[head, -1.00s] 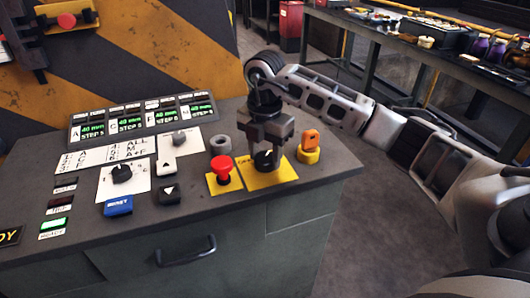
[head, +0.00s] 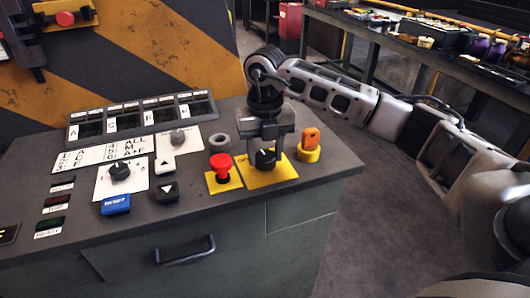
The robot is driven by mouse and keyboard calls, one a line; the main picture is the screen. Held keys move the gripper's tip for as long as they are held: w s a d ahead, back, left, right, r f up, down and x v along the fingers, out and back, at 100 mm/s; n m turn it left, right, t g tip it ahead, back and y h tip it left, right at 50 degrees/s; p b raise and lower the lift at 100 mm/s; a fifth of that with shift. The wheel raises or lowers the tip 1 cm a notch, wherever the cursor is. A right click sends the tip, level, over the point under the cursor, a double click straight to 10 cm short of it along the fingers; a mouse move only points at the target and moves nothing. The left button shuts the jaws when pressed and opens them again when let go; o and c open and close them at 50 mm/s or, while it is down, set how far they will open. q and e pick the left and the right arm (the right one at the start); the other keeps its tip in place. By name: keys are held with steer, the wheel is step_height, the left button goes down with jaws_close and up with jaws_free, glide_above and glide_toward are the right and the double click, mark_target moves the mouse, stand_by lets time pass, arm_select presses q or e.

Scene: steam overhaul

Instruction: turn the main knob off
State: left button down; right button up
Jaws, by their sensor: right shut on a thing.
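The main knob (head: 265,159) is a black rotary knob on a yellow plate (head: 272,176) near the right end of the console top. My right gripper (head: 266,150) comes down over it from above, with its fingers on either side, shut on the knob. The knob's pointer mark is partly hidden by the fingers. The display panel (head: 143,115) at the back of the console is dark, with no green figures. My left gripper is not in the head view.
A red mushroom button (head: 220,164) stands just left of the knob, and an orange key-like piece on a yellow base (head: 309,147) just right. A black selector knob (head: 120,171), a blue button (head: 116,204) and indicator lamps (head: 55,203) lie further left. A drawer handle (head: 186,251) juts out in front.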

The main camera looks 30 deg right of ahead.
mark_target(266, 155)
steer(key=n, duration=0.2)
steer(key=shift+n, duration=0.4)
steer(key=n+b, duration=0.1)
steer(key=n, duration=0.2)
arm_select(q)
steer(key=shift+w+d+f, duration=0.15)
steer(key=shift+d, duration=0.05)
arm_select(e)
steer(key=shift+r+n, duration=0.1)
steer(key=shift+n, duration=0.9)
steer(key=o, duration=1)
arm_select(q)
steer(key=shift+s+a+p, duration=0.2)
steer(key=shift+p, duration=0.45)
arm_select(e)
step_height(266, 155, up, 16)
steer(key=shift+f, duration=0.1)
